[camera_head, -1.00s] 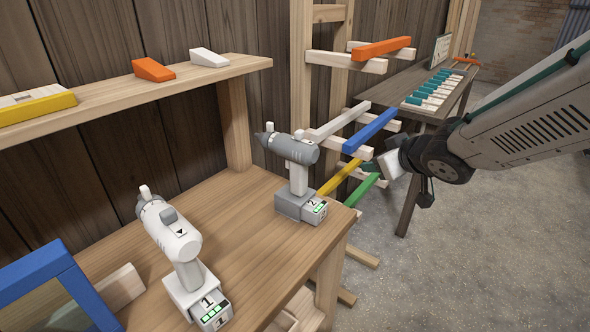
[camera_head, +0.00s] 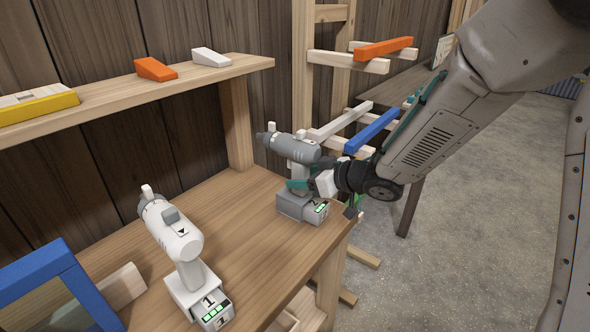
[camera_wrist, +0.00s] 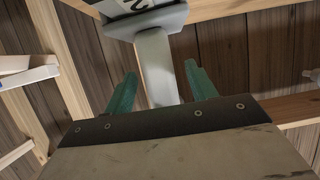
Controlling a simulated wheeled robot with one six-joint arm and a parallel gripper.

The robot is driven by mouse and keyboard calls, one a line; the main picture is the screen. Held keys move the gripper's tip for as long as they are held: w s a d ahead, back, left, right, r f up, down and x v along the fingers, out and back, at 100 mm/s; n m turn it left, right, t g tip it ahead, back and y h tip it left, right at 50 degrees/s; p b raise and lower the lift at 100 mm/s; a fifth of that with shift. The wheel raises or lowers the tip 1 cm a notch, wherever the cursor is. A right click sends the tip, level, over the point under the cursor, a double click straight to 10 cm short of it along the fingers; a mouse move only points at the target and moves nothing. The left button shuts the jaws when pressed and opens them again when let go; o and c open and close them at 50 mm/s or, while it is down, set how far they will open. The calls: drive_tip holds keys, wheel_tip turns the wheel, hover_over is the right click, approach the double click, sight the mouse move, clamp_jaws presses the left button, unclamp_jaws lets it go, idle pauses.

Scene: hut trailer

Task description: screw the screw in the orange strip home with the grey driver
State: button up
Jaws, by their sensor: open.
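The grey driver (camera_head: 293,149) stands upright on its battery base at the right end of the workbench. A "2" label is on its base. My gripper (camera_head: 301,185) is low beside the driver's handle, with its fingers open. In the wrist view my two green fingers (camera_wrist: 160,88) lie on either side of the pale handle of the driver (camera_wrist: 156,62); I cannot tell whether they touch it. An orange strip (camera_head: 383,48) lies across the upper rack arms at the back. No screw can be made out in it.
A white driver (camera_head: 173,232) marked "1" stands on the workbench (camera_head: 240,240) to the left. A shelf (camera_head: 130,92) above holds orange and white wedges. A blue strip (camera_head: 371,132) and a white strip (camera_head: 340,121) lie on lower rack arms. A blue frame (camera_head: 60,290) is at the lower left.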

drive_tip(key=shift+w+a+f, duration=0.1)
drive_tip(key=shift+w+a, duration=0.05)
clamp_jaws()
